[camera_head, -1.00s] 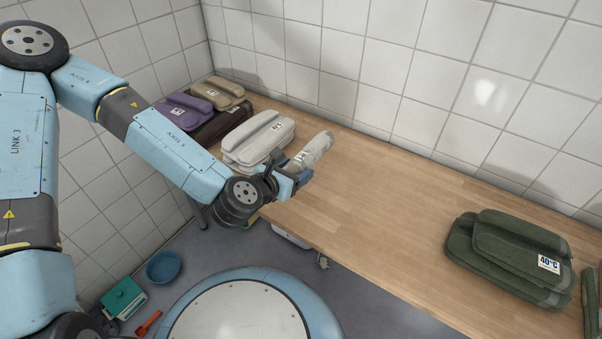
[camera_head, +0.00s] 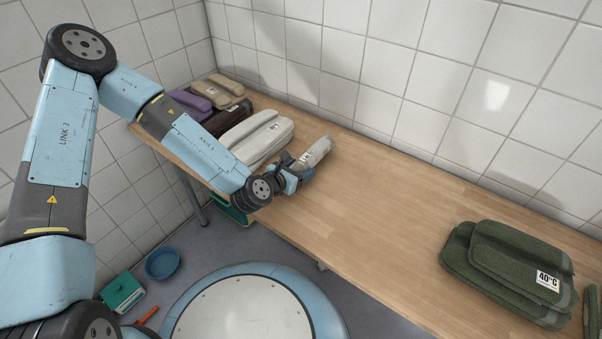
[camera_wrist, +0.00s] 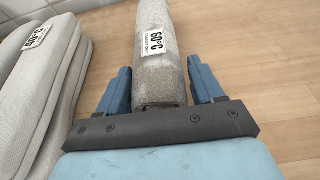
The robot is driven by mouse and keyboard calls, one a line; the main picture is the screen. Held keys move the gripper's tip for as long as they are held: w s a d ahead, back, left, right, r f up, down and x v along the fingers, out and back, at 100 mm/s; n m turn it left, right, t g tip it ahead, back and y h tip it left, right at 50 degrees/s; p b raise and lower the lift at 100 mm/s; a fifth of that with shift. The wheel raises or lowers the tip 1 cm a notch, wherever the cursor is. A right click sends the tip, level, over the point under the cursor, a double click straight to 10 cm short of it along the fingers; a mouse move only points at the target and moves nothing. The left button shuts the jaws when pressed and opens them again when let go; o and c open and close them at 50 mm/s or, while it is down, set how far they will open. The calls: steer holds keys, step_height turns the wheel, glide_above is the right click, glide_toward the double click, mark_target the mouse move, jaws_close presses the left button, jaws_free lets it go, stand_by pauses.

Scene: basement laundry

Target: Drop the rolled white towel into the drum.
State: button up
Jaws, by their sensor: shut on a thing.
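The rolled white towel (camera_head: 315,152), greyish with a 60°C label, is between the fingers of my gripper (camera_head: 297,176). In the wrist view the towel (camera_wrist: 156,75) points away from the palm, with a blue finger of my gripper (camera_wrist: 158,88) on each side. My gripper is shut on it over the wooden table, just right of a folded pale stack. Whether the towel touches the table top is hard to tell. No drum shows in either view.
The wooden table (camera_head: 390,200) is clear in the middle. A folded pale stack (camera_head: 258,140), also in the wrist view (camera_wrist: 35,90), is close beside my gripper. Purple (camera_head: 188,101) and tan (camera_head: 226,90) bundles lie behind. A green bundle (camera_head: 505,270) is at right. A blue basin (camera_head: 162,264) is on the floor.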

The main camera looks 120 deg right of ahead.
steer(key=shift+a+f, duration=0.1)
steer(key=shift+f, duration=0.9)
steer(key=o, duration=1.1)
steer(key=shift+o, duration=0.2)
steer(key=shift+w, duration=0.1)
